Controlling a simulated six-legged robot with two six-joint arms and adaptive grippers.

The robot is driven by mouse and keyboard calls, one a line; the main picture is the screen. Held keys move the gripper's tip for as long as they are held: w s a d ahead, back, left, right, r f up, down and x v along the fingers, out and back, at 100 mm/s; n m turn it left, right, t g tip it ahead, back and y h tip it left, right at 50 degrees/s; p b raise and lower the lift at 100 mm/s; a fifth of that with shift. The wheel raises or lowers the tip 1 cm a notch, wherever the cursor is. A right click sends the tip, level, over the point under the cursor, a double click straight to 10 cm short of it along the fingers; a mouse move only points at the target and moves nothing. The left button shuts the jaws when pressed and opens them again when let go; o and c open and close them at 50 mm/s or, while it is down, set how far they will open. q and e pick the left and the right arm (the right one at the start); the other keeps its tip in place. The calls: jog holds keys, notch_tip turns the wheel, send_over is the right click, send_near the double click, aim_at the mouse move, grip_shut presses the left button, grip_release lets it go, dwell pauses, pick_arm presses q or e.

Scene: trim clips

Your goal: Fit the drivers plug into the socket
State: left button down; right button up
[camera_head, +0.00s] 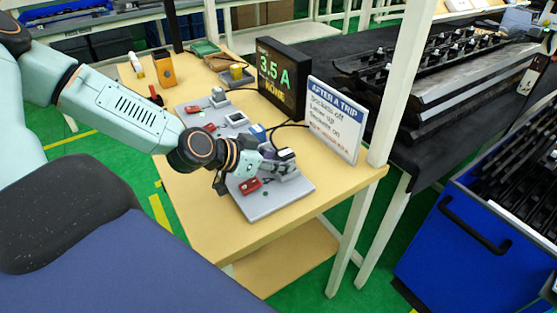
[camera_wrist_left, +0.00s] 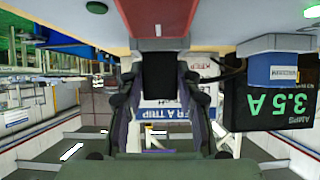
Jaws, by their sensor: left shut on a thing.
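My left gripper (camera_head: 268,164) is over the near grey panel (camera_head: 285,201), beside a grey socket block (camera_head: 289,173). In the left wrist view, which is upside down, its two fingers (camera_wrist_left: 161,105) are shut on a black plug (camera_wrist_left: 160,76). No label shows on the held plug. A blue plug (camera_head: 257,132) sits at another grey socket to the side; it also shows in the left wrist view (camera_wrist_left: 283,72). My right gripper is out of view.
A black display (camera_head: 284,76) reading 3.5 A and a white sign (camera_head: 337,118) stand behind the panels. Black cables run near the sockets. A red switch (camera_head: 250,186) is on the near panel. The wooden table's front left (camera_head: 205,215) is clear.

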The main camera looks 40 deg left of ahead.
pick_arm(q)
jog(key=shift+f, duration=0.35)
jog(key=c, duration=0.9)
grip_release()
jog(key=shift+o, duration=0.2)
jog(key=shift+r, duration=0.1)
notch_tip(320, 180, up, 8)
jog(key=p, duration=0.7)
